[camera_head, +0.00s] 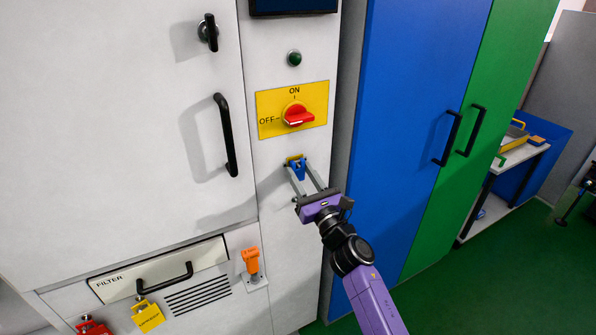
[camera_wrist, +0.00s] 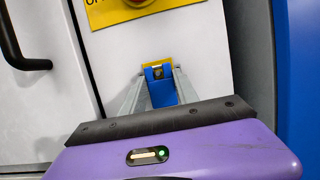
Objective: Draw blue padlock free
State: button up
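The blue padlock (camera_head: 298,171) is at the white machine panel, below the red rotary switch, close against a small yellow part (camera_wrist: 157,64). My gripper (camera_head: 298,167) reaches up to it, with one grey finger on each side. In the wrist view the blue padlock (camera_wrist: 163,96) fills the space between the fingertips (camera_wrist: 158,78), and the fingers look shut on its sides. A dark slot or recess shows near its upper end. How the padlock is fastened behind is hidden.
The red switch (camera_head: 298,117) on its yellow ON/OFF plate (camera_head: 270,103) is just above. An orange padlock (camera_head: 251,261), a yellow padlock (camera_head: 148,316) and a red one (camera_head: 93,328) sit lower left, near the filter drawer (camera_head: 160,270). A blue cabinet (camera_head: 412,90) stands close on the right.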

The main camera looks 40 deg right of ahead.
aim_at(299, 168)
grip_shut()
jog(key=shift+s, duration=0.1)
jog(key=shift+s+a+p, duration=0.2)
jog(key=shift+s+a, duration=0.05)
jog(key=shift+s, duration=0.45)
jog(key=shift+s+a+p, duration=0.2)
jog(key=shift+s, duration=0.45)
jog(key=shift+s, duration=0.25)
jog(key=shift+s+a, duration=0.3)
jog(key=shift+s, duration=0.65)
jog(key=shift+s+a, duration=0.3)
jog(key=shift+s, duration=0.6)
